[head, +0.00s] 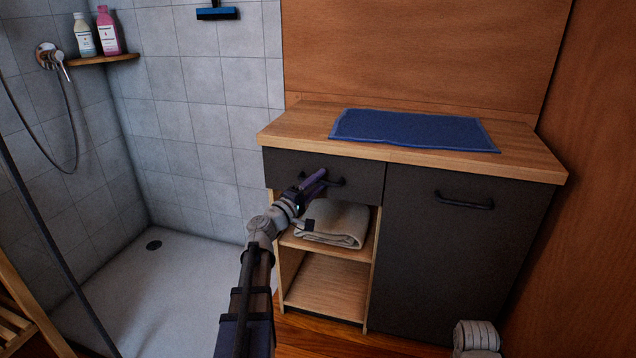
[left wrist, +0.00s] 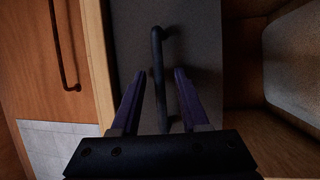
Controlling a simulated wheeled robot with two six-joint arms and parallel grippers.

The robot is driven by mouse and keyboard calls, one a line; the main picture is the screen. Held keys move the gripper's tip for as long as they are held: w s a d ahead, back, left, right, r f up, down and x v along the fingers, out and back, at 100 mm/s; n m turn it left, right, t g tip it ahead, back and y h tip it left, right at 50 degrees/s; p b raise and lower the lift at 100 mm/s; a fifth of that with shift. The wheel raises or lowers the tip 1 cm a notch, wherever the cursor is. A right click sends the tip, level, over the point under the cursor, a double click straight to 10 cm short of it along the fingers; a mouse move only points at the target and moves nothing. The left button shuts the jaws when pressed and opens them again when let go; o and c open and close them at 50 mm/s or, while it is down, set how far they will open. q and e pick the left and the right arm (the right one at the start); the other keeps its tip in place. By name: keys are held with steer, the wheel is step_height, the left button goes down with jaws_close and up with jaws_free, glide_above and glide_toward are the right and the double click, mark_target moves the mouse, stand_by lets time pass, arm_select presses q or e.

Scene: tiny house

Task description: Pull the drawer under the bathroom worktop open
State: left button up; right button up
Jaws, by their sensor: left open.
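The drawer (head: 285,170) is a dark grey front under the left part of the wooden worktop (head: 400,156). It looks shut. Its black bar handle (head: 338,182) is partly hidden behind my left gripper (head: 318,182). The left wrist view shows the drawer front (left wrist: 205,45) and the handle (left wrist: 157,70) upright in the picture. My left gripper (left wrist: 157,86) is open there, with one purple finger on each side of the handle. I cannot tell whether either finger touches it. My right gripper is in neither view.
Below the drawer are open shelves with a folded beige towel (head: 334,224). A dark cupboard door (head: 450,260) with its own handle (head: 464,200) is on the right. A blue mat (head: 415,130) lies on the worktop. The shower tray (head: 170,290) is on the left.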

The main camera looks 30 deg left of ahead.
arm_select(q)
steer(key=shift+c, duration=0.4)
jaws_close()
stand_by(0.9)
